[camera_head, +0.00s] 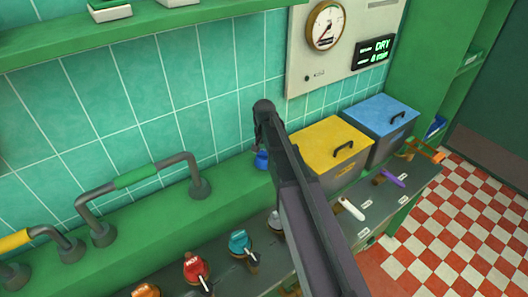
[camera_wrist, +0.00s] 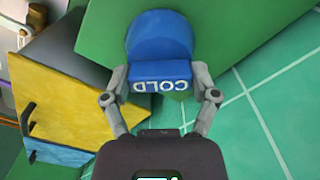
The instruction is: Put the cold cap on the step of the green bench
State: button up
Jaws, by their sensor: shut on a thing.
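The cold cap (camera_wrist: 160,45) is blue with a round top and a block marked COLD in white, upside down in the wrist view. My gripper (camera_wrist: 161,96) is shut on that block, one finger on each side. In the head view a small blue part of the cap (camera_head: 261,160) shows beside my dark arm, which hides the rest. The green bench's step (camera_head: 130,225) runs along the tiled wall. The cap is at or just above this green surface; I cannot tell whether it touches.
A yellow-lidded bin (camera_head: 325,143) and a blue-lidded bin (camera_head: 381,115) stand right of my arm. Grey pipes (camera_head: 125,184) rise from the step at left. Red (camera_head: 196,268) and teal (camera_head: 239,242) valve knobs line the front. A gauge panel (camera_head: 345,40) hangs above.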

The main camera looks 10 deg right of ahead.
jog(key=shift+f+b, duration=0.4)
jog(key=o, duration=0.9)
jog(key=shift+r, duration=0.2)
